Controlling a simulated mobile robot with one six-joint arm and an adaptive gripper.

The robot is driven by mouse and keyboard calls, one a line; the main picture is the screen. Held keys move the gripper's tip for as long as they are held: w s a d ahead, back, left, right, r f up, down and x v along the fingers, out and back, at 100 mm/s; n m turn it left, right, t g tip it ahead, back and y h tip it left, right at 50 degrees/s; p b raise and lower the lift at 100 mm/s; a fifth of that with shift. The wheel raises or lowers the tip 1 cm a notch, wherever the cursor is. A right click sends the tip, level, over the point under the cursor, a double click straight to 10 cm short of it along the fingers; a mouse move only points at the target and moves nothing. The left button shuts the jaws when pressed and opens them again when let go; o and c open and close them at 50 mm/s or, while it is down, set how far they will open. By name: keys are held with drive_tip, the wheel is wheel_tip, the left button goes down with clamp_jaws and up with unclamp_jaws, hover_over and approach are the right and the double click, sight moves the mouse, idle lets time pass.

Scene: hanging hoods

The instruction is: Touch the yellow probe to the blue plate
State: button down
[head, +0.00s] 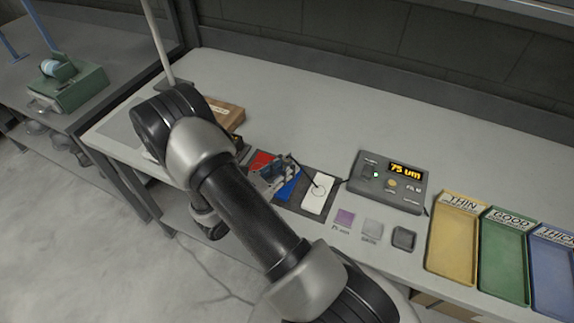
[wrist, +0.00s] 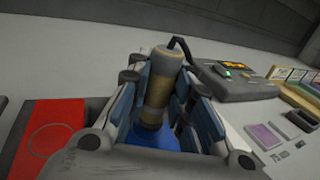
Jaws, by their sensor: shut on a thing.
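My gripper (head: 276,172) is shut on the yellow probe (wrist: 156,85), a dull yellow-brown cylinder with a grey top and a black cable. The probe stands nearly upright between the fingers in the wrist view. The blue plate (head: 290,190) lies below the gripper, partly hidden by it; its blue surface (wrist: 150,141) also shows under the probe's dark lower end. I cannot tell whether the tip touches the plate or is just above it.
The red plate (head: 261,160) lies left of the blue one, the white plate (head: 318,194) right. A grey meter (head: 388,181) reads "75 um". Small sample squares lie in front of it. Yellow (head: 453,240), green (head: 504,256) and blue (head: 552,270) trays stand at the right.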

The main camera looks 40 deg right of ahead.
sight(287, 158)
drive_tip(key=shift+f+b, duration=0.4)
drive_tip(key=shift+f, duration=0.25)
idle(1.5)
drive_tip(key=shift+r, duration=0.1)
drive_tip(key=shift+r+p, duration=2.7)
drive_tip(key=shift+r, duration=0.8)
